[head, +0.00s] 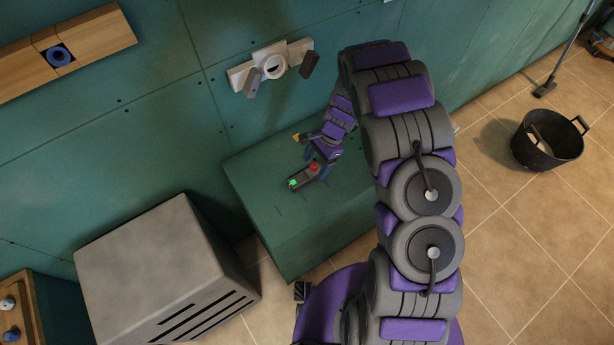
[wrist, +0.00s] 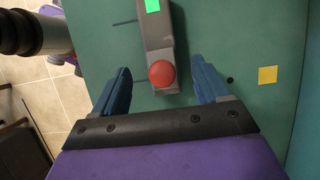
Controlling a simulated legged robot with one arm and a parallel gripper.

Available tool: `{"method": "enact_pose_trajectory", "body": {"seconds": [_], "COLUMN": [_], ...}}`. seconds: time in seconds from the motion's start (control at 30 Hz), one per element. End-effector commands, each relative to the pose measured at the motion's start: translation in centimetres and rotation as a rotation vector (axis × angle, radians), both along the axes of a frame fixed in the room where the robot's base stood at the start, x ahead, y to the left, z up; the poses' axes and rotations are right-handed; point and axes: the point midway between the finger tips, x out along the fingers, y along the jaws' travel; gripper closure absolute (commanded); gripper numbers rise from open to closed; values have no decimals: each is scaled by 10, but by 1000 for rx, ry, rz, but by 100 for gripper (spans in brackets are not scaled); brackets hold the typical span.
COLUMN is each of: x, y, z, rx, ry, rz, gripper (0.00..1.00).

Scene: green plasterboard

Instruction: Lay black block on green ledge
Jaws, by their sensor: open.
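The black block (head: 303,178) looks dark grey, with a red knob at one end and a bright green patch at the other. It lies on top of the green ledge (head: 270,240). In the wrist view the block (wrist: 156,35) points away from my gripper (wrist: 161,66), its red knob nearest. My gripper's blue fingers are spread, one on each side of the knob end, with gaps to the block. In the head view my gripper (head: 318,160) is at the block's red end. The block's far end is cut off in the wrist view.
A grey slotted box (head: 160,265) stands left of the ledge. A white wall fixture (head: 272,66) and a wooden wall panel (head: 66,50) are on the green wall. A yellow square (wrist: 267,75) lies right of my gripper. A black bucket (head: 548,140) stands on the tiles.

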Motion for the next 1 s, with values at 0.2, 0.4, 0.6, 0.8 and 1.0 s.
{"method": "enact_pose_trajectory", "body": {"seconds": [0.2, 0.4, 0.6, 0.8, 1.0], "x": [-8, -12, -12, -12, -12], "y": [15, 22, 21, 20, 21], "z": [-26, -45, -44, -44, -44], "rx": [-4, -3, -1, -2, -3], "ry": [5, 3, 4, 3, 3], "rz": [3, 3, 2, 2, 2], "gripper": [26, 26, 26, 44, 63]}}
